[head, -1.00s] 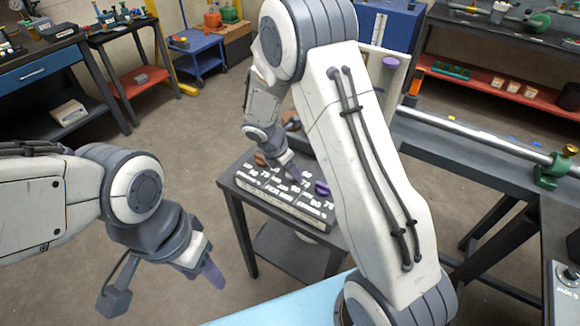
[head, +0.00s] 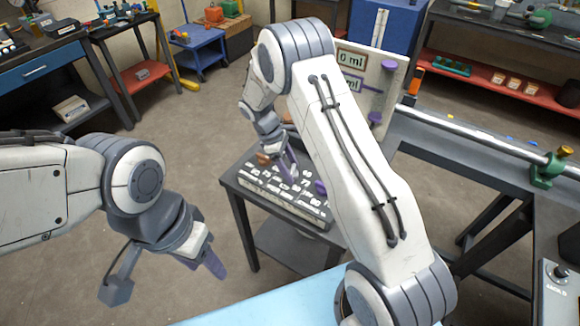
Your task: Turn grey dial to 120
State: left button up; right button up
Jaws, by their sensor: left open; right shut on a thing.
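A dial panel (head: 270,195) with rows of white number labels lies on top of a small dark table. A brown dial (head: 263,158) shows at its back left and a purple dial (head: 320,187) at its right. My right gripper (head: 291,176) points down over the middle of the panel, between these two, shut on what seems to be the grey dial. The fingers hide that dial, so its pointer and setting cannot be read. My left gripper (head: 216,265) is open and empty in the air, left of and nearer than the small table.
A board (head: 376,88) with "ml" displays and purple knobs stands behind my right arm. A dark bench (head: 450,150) with a metal rail is on the right. A light blue surface (head: 270,306) lies at the front. Open floor lies left of the small table.

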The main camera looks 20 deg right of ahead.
jog(key=shift+w+d+m+g+y, duration=0.1)
jog(key=shift+m+g+y, duration=0.35)
jog(key=shift+m, duration=1.25)
jog(key=o, duration=1.4)
jog(key=shift+c, duration=0.2)
jog(key=b+v, duration=0.2)
jog(key=v, duration=0.8)
jog(key=shift+r, duration=0.25)
